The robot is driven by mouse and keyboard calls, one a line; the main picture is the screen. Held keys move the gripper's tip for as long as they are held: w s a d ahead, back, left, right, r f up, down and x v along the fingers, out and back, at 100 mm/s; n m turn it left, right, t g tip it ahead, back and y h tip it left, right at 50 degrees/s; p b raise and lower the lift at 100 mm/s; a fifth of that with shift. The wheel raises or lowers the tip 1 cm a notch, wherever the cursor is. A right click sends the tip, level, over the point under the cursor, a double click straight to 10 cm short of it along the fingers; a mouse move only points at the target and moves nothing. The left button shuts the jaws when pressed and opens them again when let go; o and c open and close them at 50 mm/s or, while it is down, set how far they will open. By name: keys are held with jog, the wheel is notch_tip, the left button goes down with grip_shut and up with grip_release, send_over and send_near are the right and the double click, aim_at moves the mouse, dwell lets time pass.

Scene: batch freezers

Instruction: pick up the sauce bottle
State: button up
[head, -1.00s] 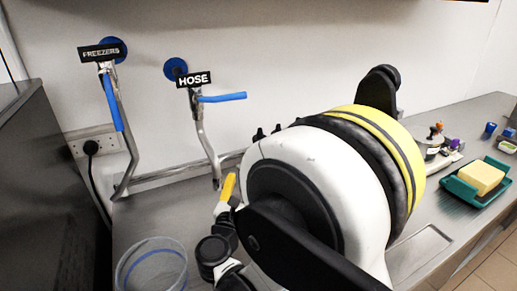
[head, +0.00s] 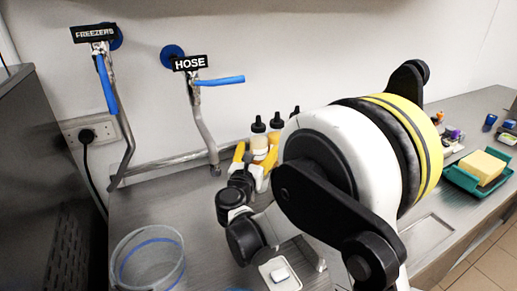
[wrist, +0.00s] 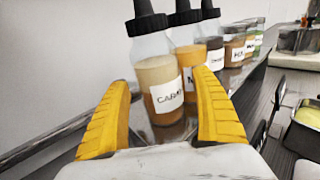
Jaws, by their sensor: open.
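Several sauce bottles with black nozzle caps stand in a row by the back wall. The nearest sauce bottle (head: 259,143) has tan and amber contents; in the wrist view (wrist: 160,75) its white label starts with "CAR". A second bottle (head: 275,130), orange with a label starting with "M" (wrist: 187,55), stands just behind it. My gripper (head: 254,163) is open, with its yellow fingers pointing at the nearest bottle. In the wrist view my gripper (wrist: 163,88) frames that bottle's lower part between its fingers, with no clear contact. My arm hides part of the row in the head view.
Labelled jars (wrist: 236,45) continue the row behind the bottles. A pipe rail (head: 165,168) runs along the wall below the hose tap (head: 203,125). A clear container (head: 148,262) stands at front left. A green tray (head: 462,178) with a yellow block is at right.

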aim_at(258, 143)
jog(key=c, duration=1.3)
jog(key=shift+o, duration=0.2)
jog(key=shift+r+p, duration=0.35)
jog(key=shift+r, duration=0.25)
jog(key=r, duration=0.1)
jog(key=s+r+p, duration=0.1)
jog(key=shift+d+r+p, duration=0.15)
jog(key=shift+r+p, duration=0.15)
jog(key=s+d, duration=0.3)
jog(key=s, duration=0.5)
jog(key=s+d, duration=0.3)
jog(key=s, duration=0.4)
jog(key=shift+s+d+f+p, duration=0.15)
jog(key=shift+s+d+p, duration=0.15)
jog(key=shift+s, duration=0.05)
